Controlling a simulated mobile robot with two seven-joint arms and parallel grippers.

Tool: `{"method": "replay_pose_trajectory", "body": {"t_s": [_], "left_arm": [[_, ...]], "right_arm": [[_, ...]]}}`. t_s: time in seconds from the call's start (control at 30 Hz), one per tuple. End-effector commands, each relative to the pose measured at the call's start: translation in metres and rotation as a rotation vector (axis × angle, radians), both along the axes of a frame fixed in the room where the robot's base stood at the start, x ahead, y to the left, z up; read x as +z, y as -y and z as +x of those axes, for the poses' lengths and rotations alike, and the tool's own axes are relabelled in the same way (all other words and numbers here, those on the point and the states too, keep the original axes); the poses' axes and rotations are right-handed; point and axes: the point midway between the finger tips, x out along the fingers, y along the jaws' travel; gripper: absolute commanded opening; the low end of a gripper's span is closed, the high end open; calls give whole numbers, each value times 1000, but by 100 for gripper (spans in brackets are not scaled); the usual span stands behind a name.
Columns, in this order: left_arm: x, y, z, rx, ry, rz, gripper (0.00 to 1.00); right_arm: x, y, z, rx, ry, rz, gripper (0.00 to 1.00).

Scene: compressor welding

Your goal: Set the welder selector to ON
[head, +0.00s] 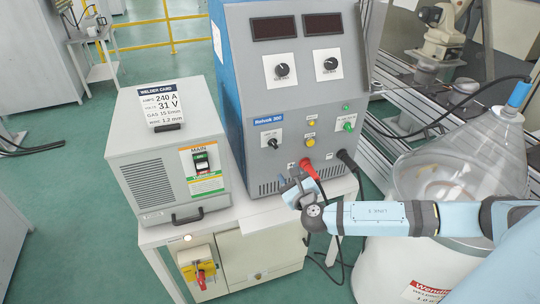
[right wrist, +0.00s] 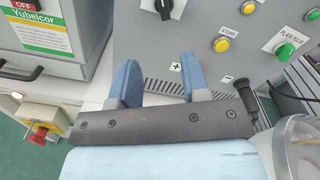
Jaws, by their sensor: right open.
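The welder (head: 295,90) is a tall grey cabinet with blue sides. Its black selector knob (head: 272,142) sits low on the left of the front panel, under a blue name label; the marks around it are too small to read. In the right wrist view a black knob (right wrist: 163,8) is cut off by the top edge. My right gripper (head: 292,188) is below and in front of the panel, close to the red plug (head: 309,168) in the head view. In the right wrist view its blue fingers (right wrist: 160,72) are apart with nothing between them. My left gripper is not in view.
A grey box with a MAIN switch (head: 201,160) stands left of the welder. A black plug (head: 346,160) and a green knob (head: 348,126) are at the right. A clear-topped drum (head: 400,270) stands beside the table, near my arm. A red button (head: 201,280) is below.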

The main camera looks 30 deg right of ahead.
Motion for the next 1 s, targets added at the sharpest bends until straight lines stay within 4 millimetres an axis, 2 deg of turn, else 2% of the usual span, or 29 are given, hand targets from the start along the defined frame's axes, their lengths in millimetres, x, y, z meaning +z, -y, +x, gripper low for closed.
{"method": "replay_pose_trajectory", "body": {"t_s": [0.17, 0.27, 0.7, 0.83, 1.0], "left_arm": [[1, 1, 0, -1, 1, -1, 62], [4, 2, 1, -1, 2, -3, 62], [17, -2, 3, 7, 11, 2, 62], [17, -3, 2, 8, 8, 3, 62], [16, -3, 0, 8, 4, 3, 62]], "right_arm": [[6, 7, 7, -6, 13, -60, 43], [7, 9, 17, -5, 14, -59, 43], [8, 29, 104, -7, 12, -55, 43], [6, 34, 122, -5, 11, -54, 43], [6, 37, 134, -4, 11, -55, 43]]}}
